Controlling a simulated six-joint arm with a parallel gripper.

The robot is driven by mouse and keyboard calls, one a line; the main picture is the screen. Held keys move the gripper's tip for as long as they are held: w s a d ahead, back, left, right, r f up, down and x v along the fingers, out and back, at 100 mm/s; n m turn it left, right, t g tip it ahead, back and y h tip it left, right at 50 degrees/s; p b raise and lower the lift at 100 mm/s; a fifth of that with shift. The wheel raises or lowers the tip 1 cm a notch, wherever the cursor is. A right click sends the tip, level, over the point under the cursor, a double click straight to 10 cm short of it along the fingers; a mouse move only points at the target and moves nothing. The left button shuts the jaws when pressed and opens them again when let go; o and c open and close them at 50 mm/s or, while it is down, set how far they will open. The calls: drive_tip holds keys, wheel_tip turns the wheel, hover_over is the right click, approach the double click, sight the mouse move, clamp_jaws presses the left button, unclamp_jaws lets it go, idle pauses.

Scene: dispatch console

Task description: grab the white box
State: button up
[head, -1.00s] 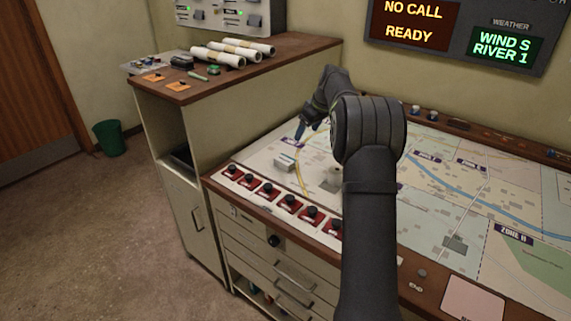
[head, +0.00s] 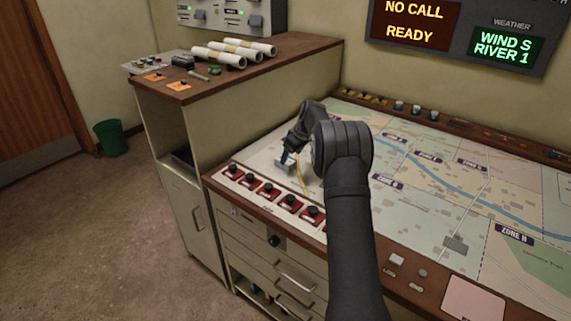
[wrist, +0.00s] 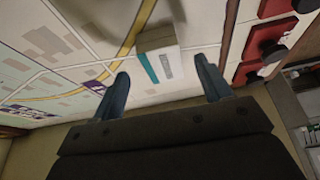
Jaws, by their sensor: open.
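The white box (wrist: 158,60) lies on the map surface in the wrist view, small and pale with a teal stripe on the side facing me. In the head view the box (head: 282,167) is a small pale shape, partly hidden by my gripper (head: 287,157). In the wrist view my gripper (wrist: 166,88) is open, with one blue finger to each side of the near end of the box. The box lies just ahead of the fingertips, and nothing is held.
Red button blocks (head: 270,192) line the console's front edge, close to the box. A taller cabinet (head: 235,115) with rolled papers (head: 235,52) stands to the left. The map (head: 440,190) to the right is mostly flat and clear.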

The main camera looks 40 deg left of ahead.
sight(288, 161)
drive_tip(key=x, duration=0.4)
drive_tip(key=shift+s+a+f, duration=0.1)
drive_tip(key=shift+a+f, duration=0.1)
drive_tip(key=shift+f, duration=0.1)
drive_tip(key=c, duration=1.1)
drive_tip(key=shift+r, duration=0.1)
